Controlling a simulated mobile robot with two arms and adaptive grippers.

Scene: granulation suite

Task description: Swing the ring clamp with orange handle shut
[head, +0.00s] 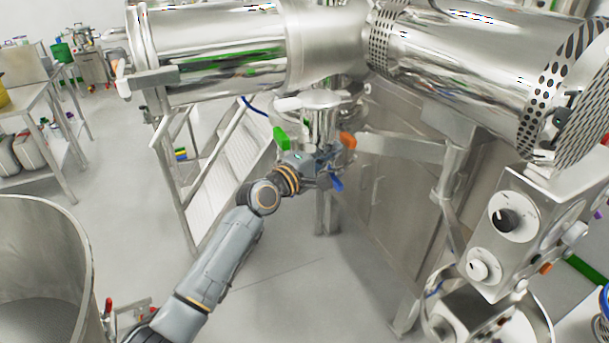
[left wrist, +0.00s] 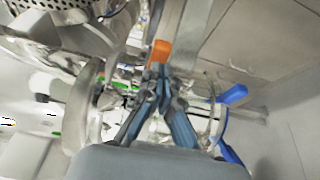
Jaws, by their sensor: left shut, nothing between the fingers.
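The orange handle (head: 347,140) of the ring clamp shows in the head view just right of and above my left gripper (head: 325,157). In the left wrist view the orange handle (left wrist: 160,51) lies just beyond the tips of my left gripper (left wrist: 165,78), whose fingers are together with nothing between them. I cannot tell whether the tips touch the handle. The ring clamp sits at the steel vessel neck (head: 322,115) under the large horizontal cylinder; its band is mostly hidden by my gripper. A green handle (head: 281,138) is left of the gripper. My right gripper is not in view.
A blue handle (head: 337,183) hangs just below the gripper and also shows in the left wrist view (left wrist: 233,95). Large steel cylinders (head: 220,55) span above. A control box with knobs (head: 505,220) stands at right, a steel drum (head: 45,265) at lower left. The middle floor is clear.

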